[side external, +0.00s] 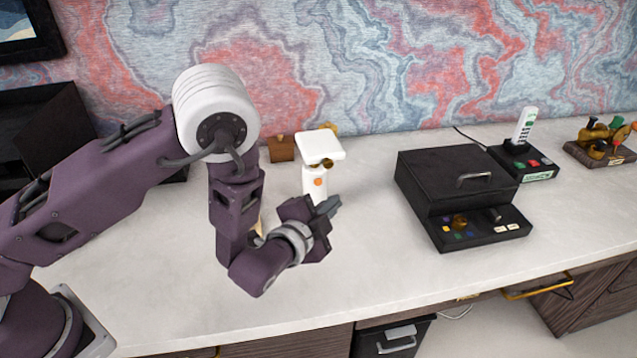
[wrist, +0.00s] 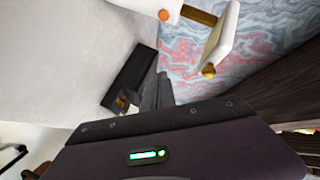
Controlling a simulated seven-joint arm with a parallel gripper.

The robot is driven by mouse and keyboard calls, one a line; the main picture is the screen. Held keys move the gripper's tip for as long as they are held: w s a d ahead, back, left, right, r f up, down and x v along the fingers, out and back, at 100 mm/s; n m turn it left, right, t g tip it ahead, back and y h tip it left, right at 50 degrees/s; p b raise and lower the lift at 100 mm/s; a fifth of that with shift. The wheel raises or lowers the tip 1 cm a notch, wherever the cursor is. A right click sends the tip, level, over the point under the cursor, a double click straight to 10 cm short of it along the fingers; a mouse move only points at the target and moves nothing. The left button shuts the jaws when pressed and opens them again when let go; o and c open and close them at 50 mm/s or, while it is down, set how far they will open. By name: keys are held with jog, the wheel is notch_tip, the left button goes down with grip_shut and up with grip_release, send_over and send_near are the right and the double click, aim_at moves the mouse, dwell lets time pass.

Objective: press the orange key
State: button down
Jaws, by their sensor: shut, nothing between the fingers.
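A small round orange button (side external: 318,182) sits on the front of a white upright stand (side external: 312,196) with a square white top. The orange button also shows at the top edge of the wrist view (wrist: 164,15). A black box (side external: 446,168) with a handled lid has a front panel of tiny coloured keys (side external: 457,235); I cannot tell whether one of them is orange. My gripper (side external: 332,206) is shut and empty, held above the desk. In the side view its fingertips appear just right of and below the orange button; the wrist view shows them apart from it (wrist: 162,90).
A small wooden block (side external: 281,148) is near the wall. The white desk top (side external: 380,280) is clear in front.

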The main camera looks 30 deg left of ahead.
aim_at(318, 182)
notch_tip(318, 182, down, 5)
jog(key=shift+r, duration=0.2)
jog(key=shift+w+a, duration=1.5)
jog(key=shift+a, duration=0.15)
jog(key=shift+w+a, duration=1.45)
jog(key=shift+a, duration=0.2)
jog(key=shift+w+a, duration=0.25)
jog(key=shift+a, duration=0.05)
jog(key=shift+w+a, duration=0.4)
jog(key=shift+a, duration=0.1)
dwell(0.5)
jog(key=shift+d, duration=0.15)
dwell(0.4)
jog(key=shift+s+d, duration=0.7)
